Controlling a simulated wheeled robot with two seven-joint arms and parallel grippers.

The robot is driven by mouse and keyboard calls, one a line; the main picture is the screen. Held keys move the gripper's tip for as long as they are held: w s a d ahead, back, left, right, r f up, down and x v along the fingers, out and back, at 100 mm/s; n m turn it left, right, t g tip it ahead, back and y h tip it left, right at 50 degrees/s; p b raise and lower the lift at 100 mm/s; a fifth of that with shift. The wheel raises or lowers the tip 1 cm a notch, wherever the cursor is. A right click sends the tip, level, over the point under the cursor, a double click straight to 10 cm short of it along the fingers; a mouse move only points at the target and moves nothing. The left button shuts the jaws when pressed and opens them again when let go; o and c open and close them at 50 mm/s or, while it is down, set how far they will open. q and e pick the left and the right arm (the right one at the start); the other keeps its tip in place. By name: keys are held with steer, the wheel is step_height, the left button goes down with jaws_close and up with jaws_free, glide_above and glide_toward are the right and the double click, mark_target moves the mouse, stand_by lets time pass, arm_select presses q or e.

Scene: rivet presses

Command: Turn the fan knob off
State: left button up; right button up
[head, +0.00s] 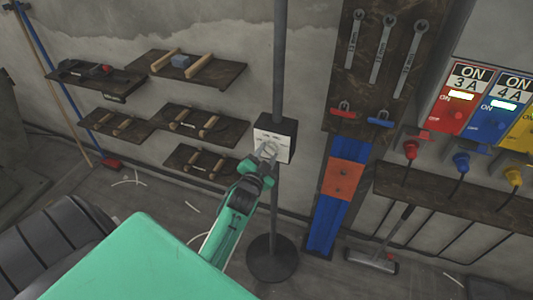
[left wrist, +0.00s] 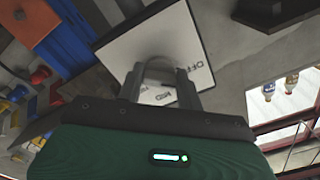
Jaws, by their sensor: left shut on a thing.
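The fan's control box (head: 291,138) is mounted on a dark upright pole (head: 280,60) with a round base (head: 272,262). Its white faceplate (head: 283,135) carries small dark lettering, and the plate also shows in the left wrist view (left wrist: 118,52) with the word OFF right of the fingers. My left gripper (head: 268,150) reaches up to the plate, its fingers (left wrist: 160,72) closed in front of it. My right gripper is not in view.
Small wall shelves (head: 200,68) with wooden-handled items hang left of the pole. Right of it are a dark board with wrenches (head: 383,45), a blue rail with an orange block (head: 343,180), and coloured switch panels (head: 460,100). A broom (head: 372,262) stands on the floor.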

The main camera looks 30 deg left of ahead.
arm_select(q)
steer(key=n, duration=0.3)
steer(key=shift+f+p, duration=0.1)
steer(key=shift+p, duration=0.2)
steer(key=shift+n, duration=0.3)
steer(key=o, duration=1)
